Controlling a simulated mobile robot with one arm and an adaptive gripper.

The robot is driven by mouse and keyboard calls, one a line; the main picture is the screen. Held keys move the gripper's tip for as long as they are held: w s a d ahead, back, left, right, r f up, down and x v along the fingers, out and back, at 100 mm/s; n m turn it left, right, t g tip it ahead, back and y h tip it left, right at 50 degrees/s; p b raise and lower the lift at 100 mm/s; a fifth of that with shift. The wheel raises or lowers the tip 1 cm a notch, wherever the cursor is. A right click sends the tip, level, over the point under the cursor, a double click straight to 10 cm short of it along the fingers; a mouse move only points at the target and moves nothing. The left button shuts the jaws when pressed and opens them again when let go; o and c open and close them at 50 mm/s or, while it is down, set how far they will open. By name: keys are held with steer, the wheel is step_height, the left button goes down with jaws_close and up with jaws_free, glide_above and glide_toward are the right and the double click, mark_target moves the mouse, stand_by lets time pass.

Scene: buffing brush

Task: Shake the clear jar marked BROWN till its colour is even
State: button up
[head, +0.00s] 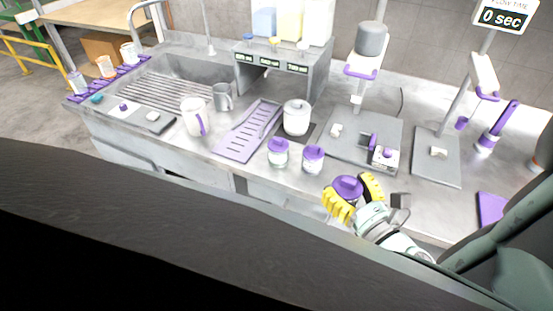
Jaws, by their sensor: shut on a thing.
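My gripper (355,195), with yellow finger pads, is at the front edge of the counter, right of centre in the head view. It is shut on a purple-lidded jar (347,186). The jar's lid shows between the pads; most of its body, its contents and any label are hidden. Two more clear jars with purple lids, a left jar (278,154) and a right jar (313,159), stand upright on the counter to the left of my gripper. Their contents look pale. No marking on any jar is readable, so I cannot tell which is marked BROWN.
A grey plate with a stand (395,125) is behind my gripper. A white jug (193,116) and a sink (185,85) are farther left. A sign (501,17) reads "0 sec".

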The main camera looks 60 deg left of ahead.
step_height(320, 180, up, 6)
steer(key=shift+s+r, duration=0.1)
steer(key=shift+s, duration=0.05)
step_height(320, 180, down, 6)
steer(key=shift+f, duration=0.2)
step_height(320, 180, up, 6)
steer(key=shift+r, duration=0.2)
steer(key=shift+f, duration=3.2)
step_height(320, 180, up, 6)
steer(key=shift+r, duration=0.15)
step_height(320, 180, down, 6)
